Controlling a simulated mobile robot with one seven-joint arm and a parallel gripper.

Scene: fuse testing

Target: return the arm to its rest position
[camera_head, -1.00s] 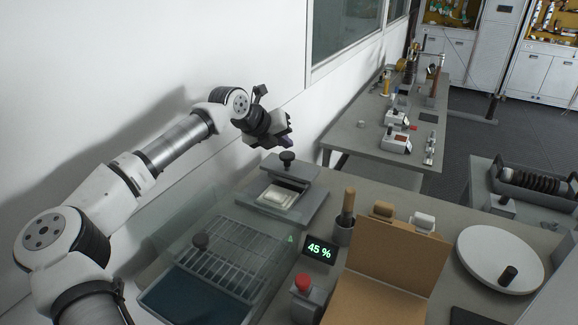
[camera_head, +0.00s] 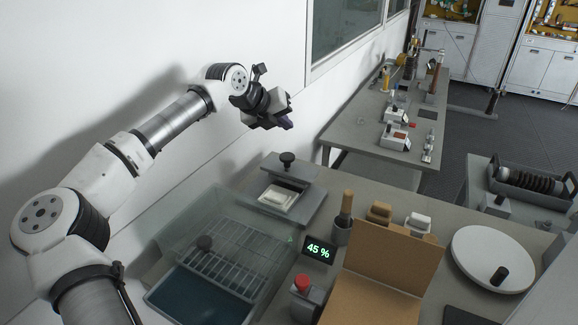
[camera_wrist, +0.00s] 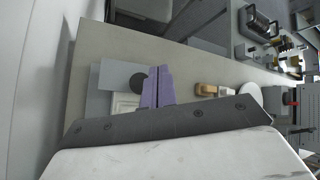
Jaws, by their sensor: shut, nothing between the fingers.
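My gripper (camera_head: 284,122) is raised in the air near the white wall, above and behind the grey press-like fixture. Its purple fingers also show in the wrist view (camera_wrist: 157,88), shut together with nothing between them. My arm reaches from the lower left up to the gripper, bent at the elbow. The gripper touches nothing.
Air around the gripper is clear.

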